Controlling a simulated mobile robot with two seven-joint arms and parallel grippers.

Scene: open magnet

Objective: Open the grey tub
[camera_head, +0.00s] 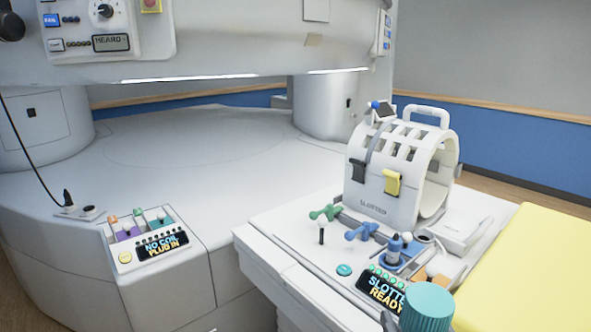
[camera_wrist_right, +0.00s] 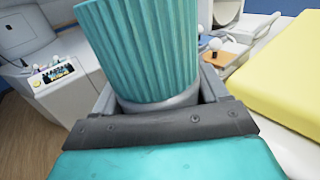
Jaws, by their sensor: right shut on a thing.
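The grey tub (camera_wrist_right: 160,108) shows in the right wrist view as a smooth grey band below a tall, ribbed teal lid (camera_wrist_right: 145,45). The lid sits on the tub, with no gap visible between them. My right gripper (camera_wrist_right: 160,92) is shut on the grey tub, with a dark finger on each side. The lid also shows at the bottom of the head view (camera_head: 427,305), in front of the white table; the tub below it is cut off there. The tub's base is hidden. My left gripper is not in view.
A white table (camera_head: 265,245) carries a slotted white coil (camera_head: 385,185), green and blue knobs and a "SLOTTED READY" display (camera_head: 383,290). A yellow pad (camera_head: 530,270) lies at right. A "NO COIL PLUG IN" panel (camera_head: 160,245) stands at left, before the large white magnet (camera_head: 230,140).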

